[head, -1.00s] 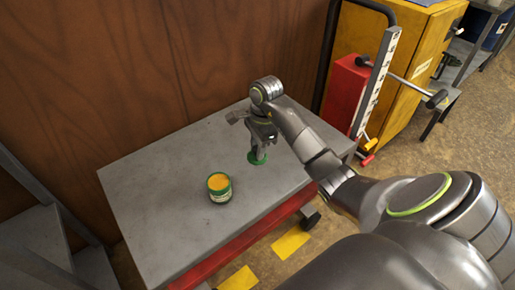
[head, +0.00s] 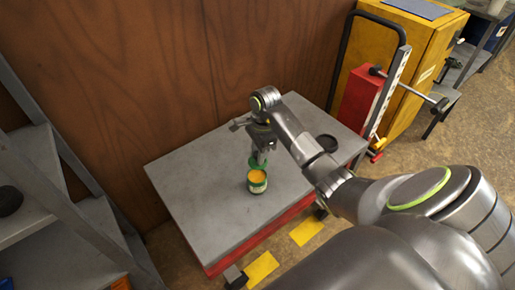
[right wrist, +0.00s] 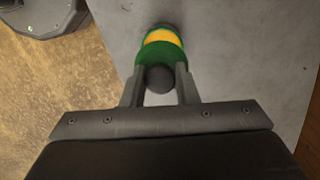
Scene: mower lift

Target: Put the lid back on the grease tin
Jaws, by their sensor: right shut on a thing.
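The open grease tin (head: 257,184) stands upright on the grey tabletop, a green tin with a pale label and orange-yellow grease at its top. My right gripper (head: 262,155) is shut on the dark knob (right wrist: 160,79) of the green lid (head: 256,162). The lid is just behind and above the tin's far rim in the head view. In the right wrist view the lid (right wrist: 158,54) covers part of the tin's opening, and the grease (right wrist: 160,36) shows beyond it. I cannot tell whether lid and rim touch. My left gripper is not in view.
A wooden wall stands behind. Grey shelving (head: 75,190) is at the left; a red box (head: 362,98) and yellow cabinet (head: 410,55) are at the right. The table's left part is clear.

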